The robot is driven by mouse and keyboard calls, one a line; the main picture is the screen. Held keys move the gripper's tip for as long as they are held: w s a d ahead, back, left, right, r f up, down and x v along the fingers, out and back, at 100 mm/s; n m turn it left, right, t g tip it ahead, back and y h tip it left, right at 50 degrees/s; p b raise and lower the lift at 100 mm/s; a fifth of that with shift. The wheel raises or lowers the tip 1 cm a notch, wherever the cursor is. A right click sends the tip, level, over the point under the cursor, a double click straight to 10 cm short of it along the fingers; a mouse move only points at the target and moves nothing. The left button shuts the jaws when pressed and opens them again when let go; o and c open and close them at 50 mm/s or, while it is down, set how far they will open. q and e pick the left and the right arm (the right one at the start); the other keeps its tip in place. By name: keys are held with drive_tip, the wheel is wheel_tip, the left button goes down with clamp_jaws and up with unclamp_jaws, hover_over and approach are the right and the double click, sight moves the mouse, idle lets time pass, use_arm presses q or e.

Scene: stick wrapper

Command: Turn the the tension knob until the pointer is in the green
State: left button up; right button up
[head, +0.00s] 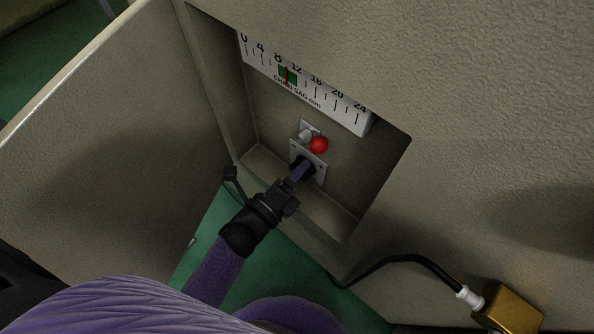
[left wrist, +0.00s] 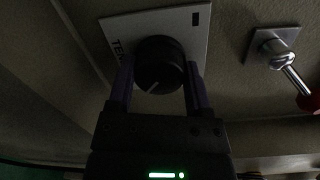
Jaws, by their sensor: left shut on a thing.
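The tension knob (left wrist: 160,65) is black and round with a white line, on a pale labelled plate (left wrist: 203,40) in the left wrist view. My left gripper (left wrist: 158,88) is shut on it, one finger on each side. In the head view my left gripper (head: 300,172) reaches into the recess and hides most of the knob; its plate (head: 319,170) shows around it. Above is a white scale (head: 330,94) marked 0 to 24, chain sag mm. My right gripper is out of view.
A lever with a red ball (head: 318,145) sticks out just above the knob, close to my gripper. The recess walls (head: 390,165) surround the hand. An open panel (head: 90,130) stands at left. A brass box (head: 508,309) with a black cable is at lower right.

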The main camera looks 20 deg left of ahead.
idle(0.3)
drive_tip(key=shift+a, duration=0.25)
use_arm(q)
drive_tip(key=o, duration=1.3)
drive_tip(key=p+v, duration=0.3)
drive_tip(key=v, duration=0.7)
drive_tip(key=shift+f, duration=0.1)
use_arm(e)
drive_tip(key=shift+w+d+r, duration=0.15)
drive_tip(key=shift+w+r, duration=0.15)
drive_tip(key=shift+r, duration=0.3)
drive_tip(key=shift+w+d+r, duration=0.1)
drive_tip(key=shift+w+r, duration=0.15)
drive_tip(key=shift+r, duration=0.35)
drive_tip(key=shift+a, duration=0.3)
